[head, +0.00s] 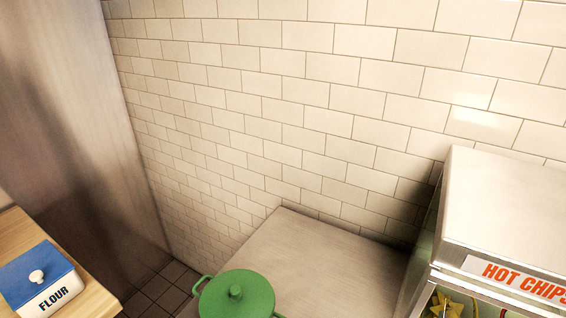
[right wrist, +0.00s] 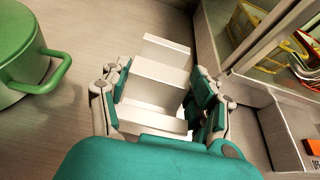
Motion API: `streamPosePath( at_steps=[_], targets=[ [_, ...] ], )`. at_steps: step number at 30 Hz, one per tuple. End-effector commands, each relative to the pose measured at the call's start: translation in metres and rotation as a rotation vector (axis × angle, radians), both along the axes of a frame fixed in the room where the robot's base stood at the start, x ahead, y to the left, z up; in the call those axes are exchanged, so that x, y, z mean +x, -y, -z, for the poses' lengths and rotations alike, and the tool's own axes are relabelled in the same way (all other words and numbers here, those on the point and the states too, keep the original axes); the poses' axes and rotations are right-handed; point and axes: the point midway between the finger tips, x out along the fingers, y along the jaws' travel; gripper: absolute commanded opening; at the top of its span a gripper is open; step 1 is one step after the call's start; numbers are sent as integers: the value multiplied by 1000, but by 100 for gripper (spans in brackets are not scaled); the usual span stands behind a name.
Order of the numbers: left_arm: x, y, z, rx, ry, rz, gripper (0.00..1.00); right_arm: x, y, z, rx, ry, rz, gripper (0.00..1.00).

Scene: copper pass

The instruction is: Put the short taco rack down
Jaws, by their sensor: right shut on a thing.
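The short taco rack (right wrist: 153,98), a pale, stepped metal piece, sits between the fingers of my right gripper (right wrist: 162,82) in the right wrist view. The gripper is shut on it, with a teal-padded finger on each side. The rack is over the steel counter (right wrist: 85,25), between the green pot and the chips cabinet. I cannot tell whether its underside touches the counter. The rack and both grippers are out of the head view. My left gripper shows in neither view.
A green lidded pot (head: 237,296) stands on the steel counter (head: 315,250). The hot chips cabinet (head: 510,215) is to the right, with baskets (right wrist: 255,30) inside. A flour box (head: 40,278) sits on a wooden top at left. Bare counter shows behind the pot.

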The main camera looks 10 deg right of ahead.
Motion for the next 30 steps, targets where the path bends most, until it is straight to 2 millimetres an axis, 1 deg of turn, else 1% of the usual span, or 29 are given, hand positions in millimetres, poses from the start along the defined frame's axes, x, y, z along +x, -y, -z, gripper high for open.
streamPosePath(
  at_steps=[2, 5, 9, 12, 15, 19, 29, 30],
  targets=[
    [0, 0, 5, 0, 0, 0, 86, 9, 6, -8, 5, 5, 2, 26],
    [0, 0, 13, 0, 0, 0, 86, 24, 18, -27, 12, -2, -10, 26],
    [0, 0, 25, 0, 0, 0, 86, 43, 37, -63, 19, -6, -57, 26],
    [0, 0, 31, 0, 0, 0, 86, 50, 46, -86, 16, -2, -97, 26],
    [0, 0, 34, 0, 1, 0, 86, 54, 52, -102, 6, 4, -130, 26],
    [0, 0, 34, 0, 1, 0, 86, 55, 55, -112, -4, 7, -151, 26],
    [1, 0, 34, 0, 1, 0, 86, 55, 55, -112, -3, 5, -150, 26],
    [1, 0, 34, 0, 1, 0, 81, 55, 55, -112, -2, 6, -150, 26]
  ],
)
